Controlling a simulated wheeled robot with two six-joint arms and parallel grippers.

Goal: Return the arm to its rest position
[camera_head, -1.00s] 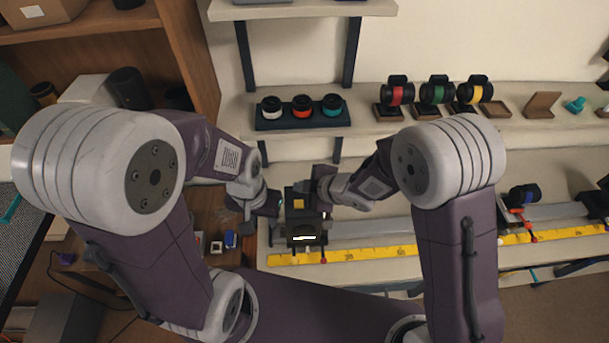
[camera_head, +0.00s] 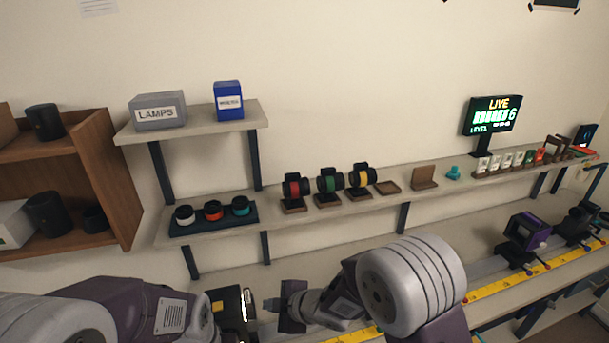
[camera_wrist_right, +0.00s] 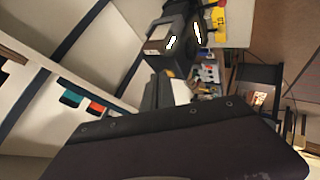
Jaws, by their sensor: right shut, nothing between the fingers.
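My right arm comes in at the lower right of the head view. Its gripper (camera_head: 287,305) points left, shut and empty, just right of a black boxy device with a yellow label (camera_head: 232,305). A gap shows between the gripper and the device. My left arm lies along the lower left edge. Its wrist ends by the device's left side, and its fingers do not show. In the right wrist view a dark part of my own arm fills the bottom, and the black device (camera_wrist_right: 178,40) stands beyond it.
Behind the arms, a wall shelf holds a dark tray (camera_head: 258,216) with three lens rings, and several lenses on wooden stands. A lit display (camera_head: 492,115) stands at right. A yellow ruler (camera_head: 490,290) runs along the bench. A wooden cabinet (camera_head: 118,185) is at left.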

